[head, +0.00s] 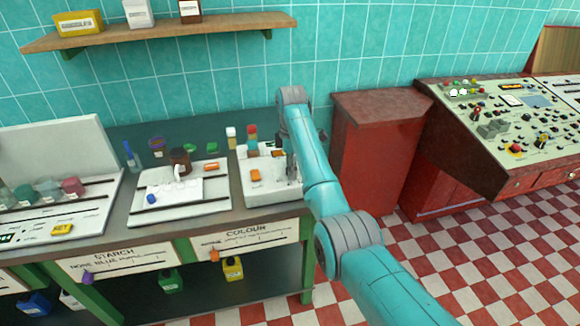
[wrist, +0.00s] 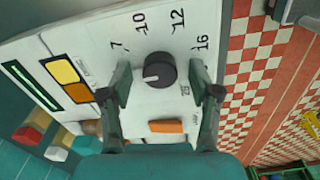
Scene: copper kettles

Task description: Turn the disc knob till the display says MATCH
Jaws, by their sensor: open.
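The dark round disc knob (wrist: 160,70) stands on a white panel (wrist: 100,40) with the printed numbers 7, 10, 12 and 16 around it. A pale pointer mark shows on the knob's left side. My gripper (wrist: 161,80) is open, with one finger left of the knob and one right of it, gaps showing on both sides. A yellow swatch (wrist: 62,72) and an orange swatch (wrist: 78,93) sit side by side in a dark frame. A long green-lit strip (wrist: 31,86) is further left; I read no MATCH. In the head view, my arm partly hides the white colour unit (head: 268,190).
An orange button (wrist: 166,126) sits below the knob. Bottles and a starch unit (head: 185,190) share the bench (head: 130,232) to the left. A red cabinet (head: 375,150) and control desk (head: 510,125) stand at right. Checkered floor (head: 440,260) is open in front.

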